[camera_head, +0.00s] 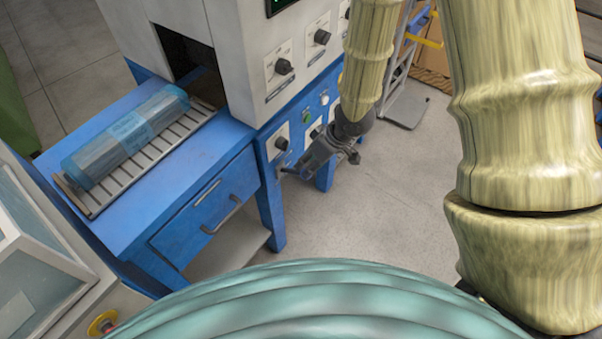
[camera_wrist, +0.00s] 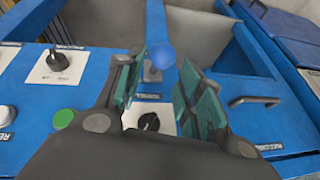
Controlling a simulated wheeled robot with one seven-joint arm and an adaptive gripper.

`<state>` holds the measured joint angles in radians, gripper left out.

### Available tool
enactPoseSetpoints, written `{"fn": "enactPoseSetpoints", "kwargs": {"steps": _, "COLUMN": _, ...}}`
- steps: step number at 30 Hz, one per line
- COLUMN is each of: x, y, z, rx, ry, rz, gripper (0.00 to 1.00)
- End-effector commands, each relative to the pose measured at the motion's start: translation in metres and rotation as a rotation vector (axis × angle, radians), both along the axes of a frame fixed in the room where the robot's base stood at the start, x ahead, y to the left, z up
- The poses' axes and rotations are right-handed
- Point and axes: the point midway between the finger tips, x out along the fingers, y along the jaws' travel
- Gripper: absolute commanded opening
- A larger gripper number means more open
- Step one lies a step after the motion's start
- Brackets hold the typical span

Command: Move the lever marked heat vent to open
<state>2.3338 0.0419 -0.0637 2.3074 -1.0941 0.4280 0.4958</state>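My gripper (camera_wrist: 157,80) is open in the wrist view, its two green-padded fingers apart with nothing visibly held. A blue ball (camera_wrist: 162,57), which looks like a lever's end, shows in the gap between the fingers, near a pale plate (camera_wrist: 152,74) on the blue panel. Whether a finger touches it cannot be told. The labels are too small to read surely, so I cannot confirm which control is marked heat vent. In the head view my gripper (camera_head: 288,172) is at the blue front panel, below the grey machine housing; the ball cannot be made out there.
A black knob (camera_wrist: 148,122) lies below the ball, a green button (camera_wrist: 64,119) to its lower left, and a dark control (camera_wrist: 57,62) on a white plate further left. A wrapped blue bundle (camera_head: 127,136) lies on the roller bed (camera_head: 84,201). Open floor (camera_head: 370,210) is right of the machine.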

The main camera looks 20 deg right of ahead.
Motion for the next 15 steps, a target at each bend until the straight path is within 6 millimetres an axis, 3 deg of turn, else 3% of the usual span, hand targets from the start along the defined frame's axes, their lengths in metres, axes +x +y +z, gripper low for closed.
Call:
{"fn": "enactPoseSetpoints", "kwargs": {"steps": 6, "x": 0.006, "y": 0.010, "z": -0.028, "rx": -0.002, "ry": 0.002, "rz": 0.001, "gripper": 0.37}}
{"fn": "enactPoseSetpoints", "kwargs": {"steps": 15, "x": 0.014, "y": 0.020, "z": -0.055, "rx": 0.000, "ry": 0.000, "rz": 0.000, "gripper": 0.37}}
